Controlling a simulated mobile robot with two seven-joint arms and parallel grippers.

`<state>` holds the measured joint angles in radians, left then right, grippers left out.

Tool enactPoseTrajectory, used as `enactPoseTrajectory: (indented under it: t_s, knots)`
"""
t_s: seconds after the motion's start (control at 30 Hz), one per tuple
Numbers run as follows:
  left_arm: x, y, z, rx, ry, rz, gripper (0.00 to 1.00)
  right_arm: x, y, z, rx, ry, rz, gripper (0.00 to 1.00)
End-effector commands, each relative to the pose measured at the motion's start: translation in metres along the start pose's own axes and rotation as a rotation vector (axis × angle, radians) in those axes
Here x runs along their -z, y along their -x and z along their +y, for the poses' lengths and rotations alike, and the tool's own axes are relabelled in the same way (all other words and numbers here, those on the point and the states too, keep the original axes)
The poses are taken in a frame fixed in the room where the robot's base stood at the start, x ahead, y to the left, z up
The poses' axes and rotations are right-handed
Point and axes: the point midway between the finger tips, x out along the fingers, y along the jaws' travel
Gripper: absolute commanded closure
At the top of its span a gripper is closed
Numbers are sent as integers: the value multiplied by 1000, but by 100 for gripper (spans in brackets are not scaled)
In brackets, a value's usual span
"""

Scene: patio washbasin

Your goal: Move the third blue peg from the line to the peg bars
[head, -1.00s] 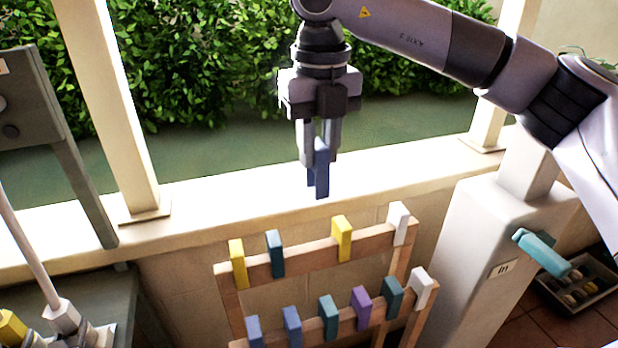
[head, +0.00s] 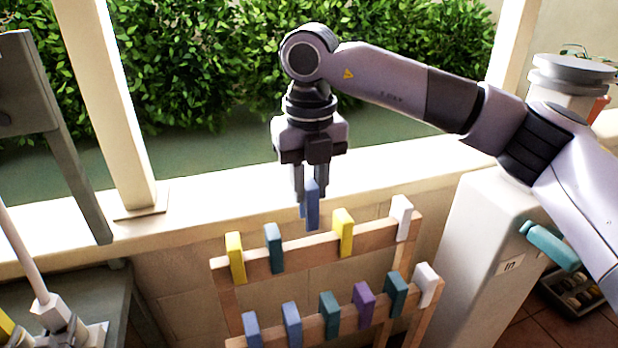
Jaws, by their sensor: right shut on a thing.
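My right gripper (head: 311,182) points down and is shut on a blue peg (head: 312,212). It holds the peg upright, just above the upper bar, in the gap between a teal peg (head: 273,249) and a yellow peg (head: 343,233). I cannot tell whether the held peg touches the bar. The wooden peg bars (head: 308,250) carry more pegs: yellow and teal at the upper left, white (head: 401,218) at the upper right. The lower bar holds two blue pegs (head: 291,324), two teal, one purple (head: 363,306) and one white. My left gripper is not in view.
A pale wall ledge (head: 205,205) runs behind the bars, with a post (head: 110,110) at left. A white pedestal with a teal handle (head: 550,246) stands at right. A dark tray (head: 575,295) lies on the floor there. Grey furniture stands at left.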

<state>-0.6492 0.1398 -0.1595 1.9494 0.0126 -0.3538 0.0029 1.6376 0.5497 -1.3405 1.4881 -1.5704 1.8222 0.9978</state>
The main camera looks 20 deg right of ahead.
Motion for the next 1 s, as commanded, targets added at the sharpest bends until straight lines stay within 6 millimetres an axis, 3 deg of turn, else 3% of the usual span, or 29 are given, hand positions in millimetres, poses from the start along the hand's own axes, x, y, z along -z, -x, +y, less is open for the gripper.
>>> enactPoseTrajectory:
  t_s: [0.7,1.0]
  knots:
    - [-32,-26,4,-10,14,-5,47,3,-68,0,0,-1,1,100]
    - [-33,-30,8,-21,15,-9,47,3,-80,0,0,-1,0,100]
